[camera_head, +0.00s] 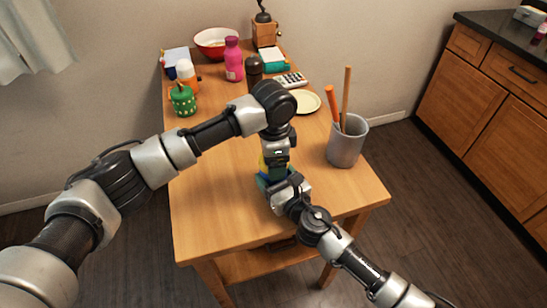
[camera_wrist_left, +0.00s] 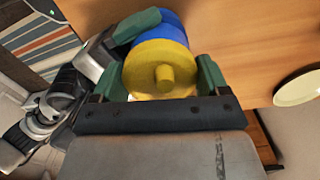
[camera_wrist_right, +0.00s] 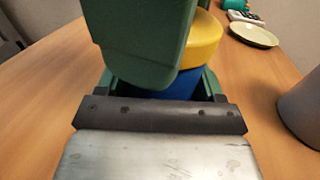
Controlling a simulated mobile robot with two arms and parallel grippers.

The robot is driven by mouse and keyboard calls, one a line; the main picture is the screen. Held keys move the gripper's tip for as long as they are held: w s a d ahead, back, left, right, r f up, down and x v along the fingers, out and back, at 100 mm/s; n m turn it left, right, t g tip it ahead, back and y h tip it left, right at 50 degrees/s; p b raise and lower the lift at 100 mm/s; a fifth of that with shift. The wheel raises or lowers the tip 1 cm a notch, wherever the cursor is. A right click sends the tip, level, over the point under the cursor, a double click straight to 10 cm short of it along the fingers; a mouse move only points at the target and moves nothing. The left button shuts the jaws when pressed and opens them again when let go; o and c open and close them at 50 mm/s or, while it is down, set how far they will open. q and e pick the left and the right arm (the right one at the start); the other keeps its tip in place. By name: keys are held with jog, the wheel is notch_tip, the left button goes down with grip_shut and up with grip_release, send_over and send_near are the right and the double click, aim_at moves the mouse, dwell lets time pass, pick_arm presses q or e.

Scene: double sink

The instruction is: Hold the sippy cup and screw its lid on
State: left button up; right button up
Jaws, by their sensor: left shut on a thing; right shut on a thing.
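The sippy cup has a blue body (camera_wrist_left: 176,27) and a yellow lid (camera_wrist_left: 160,66) with a round spout in its middle. It stands on the wooden table near the front edge. My left gripper (camera_wrist_left: 163,82) comes from above, with its green fingers shut on both sides of the yellow lid. In the head view my arms mostly hide the cup.
A grey utensil holder (camera_head: 346,145) stands close on the right. A cream plate (camera_head: 306,102), dark shaker (camera_head: 254,70), pink bottle (camera_head: 234,60), green pot (camera_head: 183,101) and red bowl (camera_head: 214,40) are farther back. The table's left front area is clear.

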pick_arm(q)
jog(key=m, duration=0.2)
jog(key=shift+m, duration=0.4)
jog(key=o, duration=1)
notch_tip(320, 180, up, 12)
pick_arm(e)
jog(key=o, duration=1.8)
pick_arm(q)
jog(key=shift+f+b, duration=0.5)
pick_arm(e)
jog(key=v, duration=1)
jog(key=shift+s+d, duration=0.3)
